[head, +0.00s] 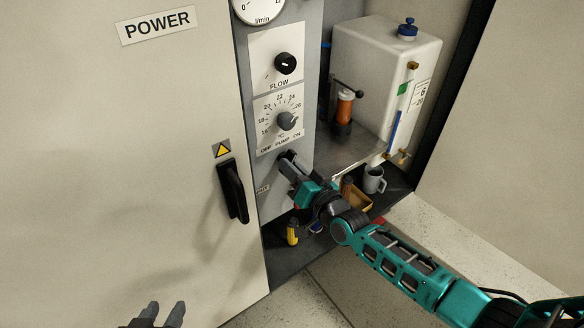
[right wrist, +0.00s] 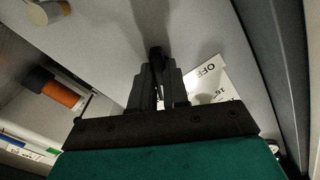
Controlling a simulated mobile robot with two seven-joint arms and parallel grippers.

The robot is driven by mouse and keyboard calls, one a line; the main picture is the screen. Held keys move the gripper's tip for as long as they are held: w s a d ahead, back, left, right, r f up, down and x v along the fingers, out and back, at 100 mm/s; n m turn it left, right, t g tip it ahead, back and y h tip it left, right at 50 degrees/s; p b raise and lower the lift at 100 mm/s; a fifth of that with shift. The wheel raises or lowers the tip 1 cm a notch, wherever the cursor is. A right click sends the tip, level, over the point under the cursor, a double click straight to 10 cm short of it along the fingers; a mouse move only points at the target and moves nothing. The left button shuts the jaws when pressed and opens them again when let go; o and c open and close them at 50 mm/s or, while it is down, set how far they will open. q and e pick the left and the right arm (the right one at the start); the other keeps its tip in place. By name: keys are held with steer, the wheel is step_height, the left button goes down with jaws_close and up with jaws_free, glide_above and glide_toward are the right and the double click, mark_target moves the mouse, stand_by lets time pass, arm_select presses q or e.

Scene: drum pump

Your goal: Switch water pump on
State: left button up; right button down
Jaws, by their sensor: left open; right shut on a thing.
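The grey control panel (head: 268,180) carries a label strip (head: 280,143) reading OFF, PUMP, ON. My right gripper (head: 288,163) reaches the panel just below this strip. It is shut on the dark pump switch, which shows between and beyond the fingertips in the right wrist view (right wrist: 156,58). The fingers hide most of the switch, so I cannot tell which side it points to. The OFF end of the label (right wrist: 211,72) shows beside the fingers there. My left gripper (head: 165,314) is open and empty at the bottom edge, in front of the cabinet door.
The temperature knob (head: 288,121) and flow knob (head: 286,64) sit above the switch. The POWER door (head: 150,130) with a black handle (head: 232,192) is left of the panel. A white tank (head: 375,60), orange part (head: 345,105) and grey mug (head: 373,180) stand right.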

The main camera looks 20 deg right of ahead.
stand_by(0.4)
steer(key=c, duration=1.1)
jaws_free()
steer(key=shift+s, duration=0.15)
steer(key=shift+p+v, duration=1.4)
steer(key=shift+v, duration=4.95)
steer(key=shift+d, duration=0.1)
steer(key=shift+r, duration=0.15)
